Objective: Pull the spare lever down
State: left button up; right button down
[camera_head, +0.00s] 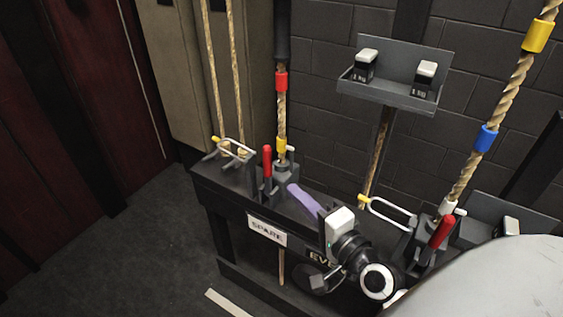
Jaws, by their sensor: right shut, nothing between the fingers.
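The spare lever (267,161) has a red handle and stands upright on the dark rail, above a white label (267,230) that reads SPARE. Beside it a rope with red and yellow bands rises from the rail. My right gripper (321,283) is shut and empty in front of the rail, lower and to the right of the spare lever and apart from it. My wrist partly covers a second label. My left gripper is not in view.
A second red lever (441,232) stands at the right beside a banded rope (486,139). A purple strip (304,200) lies on the rail (228,190) between the levers. A shelf (388,101) with two small blocks is behind.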

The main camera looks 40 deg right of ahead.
aim_at(268, 173)
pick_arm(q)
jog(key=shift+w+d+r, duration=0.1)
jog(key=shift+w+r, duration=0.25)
pick_arm(e)
jog(key=shift+d+r+m+t+h, duration=0.3)
jog(key=shift+d+r+m+h, duration=0.1)
jog(key=shift+d+r+m, duration=0.6)
jog(key=shift+w+a, duration=0.1)
pick_arm(q)
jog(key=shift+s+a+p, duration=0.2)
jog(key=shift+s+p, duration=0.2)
jog(key=shift+p, duration=0.2)
pick_arm(e)
jog(key=w+d, duration=0.1)
jog(key=w, duration=0.9)
